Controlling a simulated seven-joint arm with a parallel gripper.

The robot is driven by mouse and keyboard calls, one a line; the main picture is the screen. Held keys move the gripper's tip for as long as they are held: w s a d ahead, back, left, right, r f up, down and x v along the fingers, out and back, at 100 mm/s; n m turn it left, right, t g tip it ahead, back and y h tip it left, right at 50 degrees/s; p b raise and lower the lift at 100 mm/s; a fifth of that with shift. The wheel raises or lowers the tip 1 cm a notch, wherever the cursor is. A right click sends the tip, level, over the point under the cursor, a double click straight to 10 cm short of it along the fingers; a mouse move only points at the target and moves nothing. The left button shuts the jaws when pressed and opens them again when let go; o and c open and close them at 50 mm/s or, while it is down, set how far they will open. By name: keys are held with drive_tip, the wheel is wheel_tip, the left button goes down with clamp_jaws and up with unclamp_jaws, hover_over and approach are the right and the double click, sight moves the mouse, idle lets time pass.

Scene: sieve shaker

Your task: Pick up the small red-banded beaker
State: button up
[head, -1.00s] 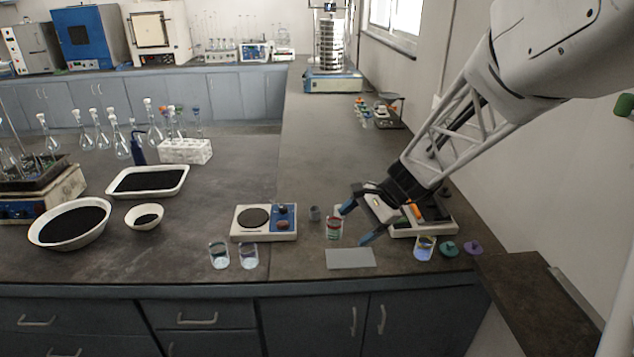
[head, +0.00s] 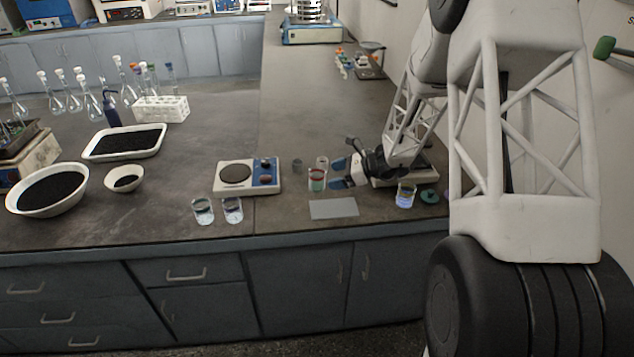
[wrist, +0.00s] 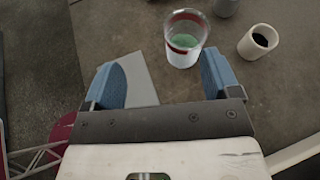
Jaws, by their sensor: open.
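The red-banded beaker (head: 317,180) is clear with a red band and greenish contents, standing upright on the bench. In the wrist view the beaker (wrist: 184,40) stands just beyond the fingertips, nearer the right finger. My gripper (head: 339,173) is low over the bench, just right of the beaker. In the wrist view my gripper (wrist: 158,75) has its two blue fingers wide apart with nothing between them. The beaker looks apart from both fingers.
A white cup with dark contents (wrist: 258,41) stands close to the right of the beaker in the wrist view. A grey plate (head: 334,208) lies in front. A hotplate (head: 246,176) is to the left, and a blue-banded beaker (head: 405,195) to the right.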

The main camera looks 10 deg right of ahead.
sight(318, 182)
drive_tip(key=shift+m+t, duration=0.4)
drive_tip(key=shift+m, duration=0.4)
drive_tip(key=w+f, duration=0.1)
drive_tip(key=w+d+f, duration=0.1)
drive_tip(key=f, duration=0.1)
drive_tip(key=shift+w+f, duration=0.15)
drive_tip(key=shift+w, duration=0.15)
drive_tip(key=shift+x, duration=1.25)
drive_tip(key=shift+a, duration=0.1)
drive_tip(key=shift+f+x, duration=0.2)
drive_tip(key=shift+x, duration=2.3)
drive_tip(key=c, duration=1)
